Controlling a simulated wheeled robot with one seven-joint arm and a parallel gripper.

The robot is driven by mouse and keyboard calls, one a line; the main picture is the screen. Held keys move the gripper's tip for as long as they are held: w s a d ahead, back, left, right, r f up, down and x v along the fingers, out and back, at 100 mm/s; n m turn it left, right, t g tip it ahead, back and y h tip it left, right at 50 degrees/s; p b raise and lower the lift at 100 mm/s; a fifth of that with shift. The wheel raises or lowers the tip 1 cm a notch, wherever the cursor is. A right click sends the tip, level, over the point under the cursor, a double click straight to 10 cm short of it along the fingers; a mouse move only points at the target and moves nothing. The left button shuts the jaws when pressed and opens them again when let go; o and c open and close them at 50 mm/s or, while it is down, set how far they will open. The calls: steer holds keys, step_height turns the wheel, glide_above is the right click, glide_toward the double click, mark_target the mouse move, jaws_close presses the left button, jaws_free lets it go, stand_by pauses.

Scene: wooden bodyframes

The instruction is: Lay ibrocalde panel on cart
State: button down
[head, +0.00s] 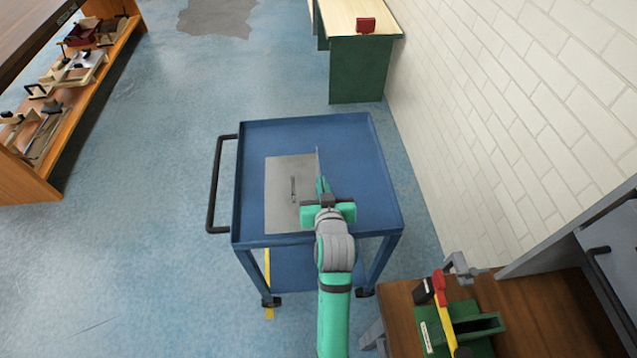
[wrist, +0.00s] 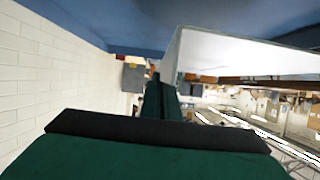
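The ibrocalde panel (head: 285,195) is a flat grey sheet with a small dark mark, lying on or just above the left part of the cart's top. A thin upright strip rises along its right side. The blue cart (head: 352,140) has a raised rim and a black handle on its left. My green gripper (head: 322,184) is over the cart at that strip. In the wrist view the panel (wrist: 240,52) shows pale, and its edge runs down to my fingers (wrist: 165,95), which are close together and look shut on it. Whether the panel bears fully on the cart is unclear.
A white brick wall (head: 520,100) stands right of the cart. A wooden bench with a green tool (head: 460,325) is at the lower right. A green table with a red object (head: 366,25) is behind. A tool shelf (head: 70,85) is at the left. Open floor lies left of the cart.

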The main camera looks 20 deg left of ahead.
steer(key=w+f, duration=0.2)
steer(key=w+a+f, duration=0.1)
steer(key=w+f, duration=0.1)
steer(key=w+a+f, duration=0.1)
steer(key=w+f, duration=0.1)
steer(key=shift+a+f, duration=0.2)
steer(key=shift+a, duration=0.05)
steer(key=shift+w+f, duration=0.2)
steer(key=shift+f, duration=1.45)
steer(key=shift+f, duration=0.1)
steer(key=c, duration=2)
jaws_free()
steer(key=v, duration=1.2)
